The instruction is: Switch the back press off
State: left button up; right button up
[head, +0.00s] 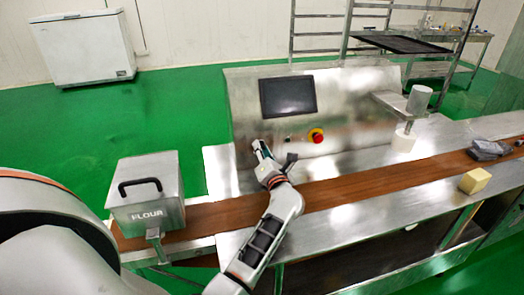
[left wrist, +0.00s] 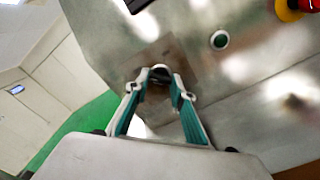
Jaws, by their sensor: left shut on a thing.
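The encrusting machine's upright metal panel (head: 350,95) carries a dark screen and a row of controls below it. My left gripper (head: 262,147) is at the panel's lower left, below the screen. In the left wrist view its two teal-padded fingers (left wrist: 160,95) are shut on a small dark knob (left wrist: 160,74) on the panel. The fingertips hide part of the knob, and I cannot read its setting or any label. The press (head: 406,125), a metal cylinder above a white one, stands at the panel's right. My right gripper is not in view.
A red stop button (head: 316,135) on a yellow base sits right of the knob, with a dark green button (left wrist: 219,39) between them. A FLOUR box (head: 148,195) stands left on the brown belt (head: 350,187). A yellow block (head: 475,181) lies at right.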

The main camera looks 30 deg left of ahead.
pick_arm(q)
jog(key=o, duration=1.1)
jog(key=v, duration=0.7)
jog(key=shift+s+d, duration=0.15)
jog(key=shift+d, duration=0.1)
